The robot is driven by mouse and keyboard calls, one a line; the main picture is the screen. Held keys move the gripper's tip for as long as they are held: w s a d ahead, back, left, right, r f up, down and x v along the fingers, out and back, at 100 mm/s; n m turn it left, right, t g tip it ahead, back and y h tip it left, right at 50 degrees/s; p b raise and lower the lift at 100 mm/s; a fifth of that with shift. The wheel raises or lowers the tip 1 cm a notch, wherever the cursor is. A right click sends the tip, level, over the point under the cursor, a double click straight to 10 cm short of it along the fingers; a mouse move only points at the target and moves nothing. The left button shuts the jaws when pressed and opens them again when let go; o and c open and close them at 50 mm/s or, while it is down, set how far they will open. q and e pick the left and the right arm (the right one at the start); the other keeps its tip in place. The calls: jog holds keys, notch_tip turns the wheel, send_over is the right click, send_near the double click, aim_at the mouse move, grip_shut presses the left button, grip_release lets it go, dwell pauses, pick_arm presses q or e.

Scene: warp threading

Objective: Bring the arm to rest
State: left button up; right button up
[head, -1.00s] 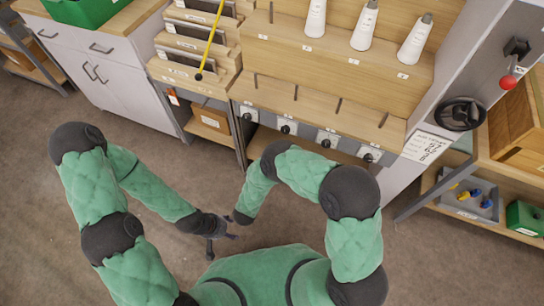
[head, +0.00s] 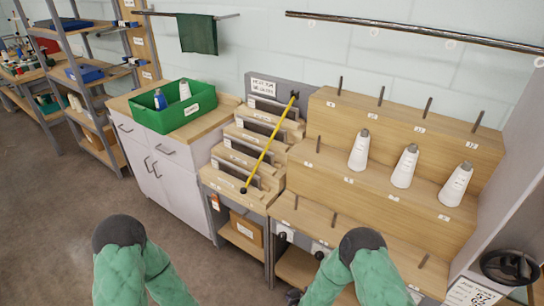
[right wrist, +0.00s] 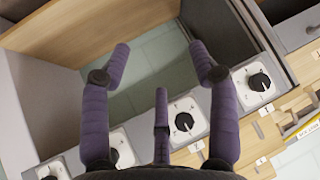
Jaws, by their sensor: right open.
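In the head view, both green arms show only in part at the bottom: my left arm (head: 125,262) at the left and my right arm (head: 362,268) right of centre. The left gripper is out of view. The right hand is mostly hidden at the lower edge.
A stepped wooden rack (head: 400,140) holds three white cones (head: 404,166). Left of it are a stepped holder with a yellow rod (head: 268,150) and a green bin (head: 172,107) on a cabinet (head: 165,170). A black round holder (head: 510,267) is at the lower right. Floor is open at left.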

jog(key=s+r+g+y+p, duration=0.1)
jog(key=s+g, duration=0.3)
jog(key=s, duration=0.6)
jog(key=s+r+g+y+p, duration=0.1)
jog(key=s+r+g+y, duration=0.3)
jog(key=s, duration=0.6)
jog(key=shift+a+n, duration=0.15)
jog(key=shift+n, duration=0.25)
